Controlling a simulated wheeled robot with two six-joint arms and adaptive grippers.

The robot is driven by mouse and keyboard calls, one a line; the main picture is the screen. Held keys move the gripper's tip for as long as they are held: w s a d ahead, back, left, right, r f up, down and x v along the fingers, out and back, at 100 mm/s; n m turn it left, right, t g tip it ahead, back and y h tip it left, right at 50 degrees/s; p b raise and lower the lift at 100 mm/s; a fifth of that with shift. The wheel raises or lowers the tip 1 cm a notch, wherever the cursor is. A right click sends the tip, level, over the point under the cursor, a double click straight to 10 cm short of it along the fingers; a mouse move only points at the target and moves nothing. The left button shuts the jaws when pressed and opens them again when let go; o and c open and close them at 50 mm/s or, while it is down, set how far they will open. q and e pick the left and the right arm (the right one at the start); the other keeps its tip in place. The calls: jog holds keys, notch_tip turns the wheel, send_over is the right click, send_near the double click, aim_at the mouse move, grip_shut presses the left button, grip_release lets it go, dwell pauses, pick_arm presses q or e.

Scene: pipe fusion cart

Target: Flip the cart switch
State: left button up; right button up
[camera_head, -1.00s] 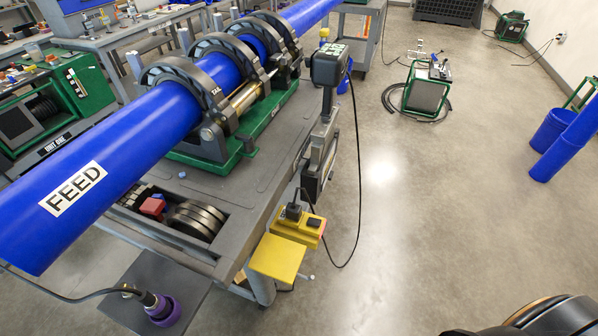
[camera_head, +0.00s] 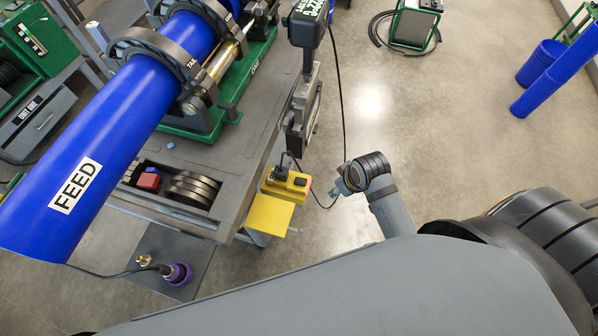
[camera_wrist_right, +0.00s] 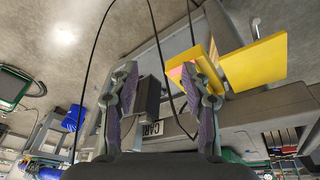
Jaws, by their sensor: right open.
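The cart switch box (camera_head: 287,183) is yellow with black parts on top. It is mounted at the cart's near right corner, above a yellow plate (camera_head: 269,215). My right arm reaches in from the lower right, and its wrist end is to the right of the box, apart from it. In the right wrist view my right gripper (camera_wrist_right: 163,88) is open and empty, its two fingers spread. The yellow box (camera_wrist_right: 203,62) shows partly behind the right-hand finger, with the yellow plate (camera_wrist_right: 255,63) beside it. The switch's position cannot be told. My left gripper is not in view.
The grey cart (camera_head: 255,130) carries a blue pipe (camera_head: 130,110) marked FEED in clamps. A black cable (camera_head: 339,100) hangs between the box and my right wrist. A control unit (camera_head: 307,25) stands at the cart's right edge.

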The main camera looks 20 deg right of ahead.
aim_at(296, 180)
jog(key=w+a+r+n+y, duration=0.2)
jog(key=w+a+n+y, duration=0.2)
jog(key=w+a+n, duration=0.3)
jog(key=shift+n+g, duration=0.3)
jog(key=shift+n, duration=0.1)
jog(key=x, duration=0.7)
jog(key=w+d+p+x, duration=0.1)
jog(key=x, duration=0.2)
jog(key=shift+f, duration=0.25)
jog(key=shift+h, duration=0.3)
jog(key=shift+c, duration=0.4)
